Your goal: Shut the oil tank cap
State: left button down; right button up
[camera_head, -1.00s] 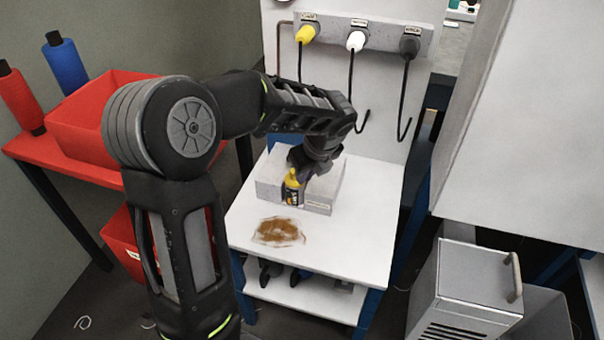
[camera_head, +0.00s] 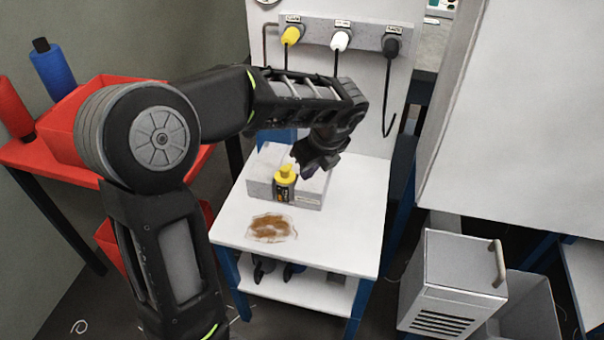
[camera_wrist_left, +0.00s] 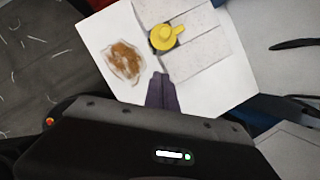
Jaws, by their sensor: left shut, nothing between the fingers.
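A small dark bottle (camera_head: 284,190) with a yellow top and spout stands upright at the pale grey block (camera_head: 313,193) on the white table. In the left wrist view its yellow top (camera_wrist_left: 164,38) shows from above, beside or on the block (camera_wrist_left: 205,55). I cannot tell which part is the oil tank cap. My left gripper (camera_head: 306,167) is shut and empty, to the right of the yellow top and above the block. Its closed fingers (camera_wrist_left: 161,88) show in the left wrist view, apart from the bottle. My right gripper is not in view.
A brown oily stain (camera_head: 270,228) lies on the white table (camera_head: 335,240) in front of the bottle. A panel (camera_head: 360,40) with yellow, white and dark plugs stands behind. Red bins are at left, a grey metal box (camera_head: 455,280) at right.

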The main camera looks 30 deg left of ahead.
pick_arm(q)
jog(key=v, duration=0.4)
jog(key=shift+s, duration=0.15)
dwell(0.4)
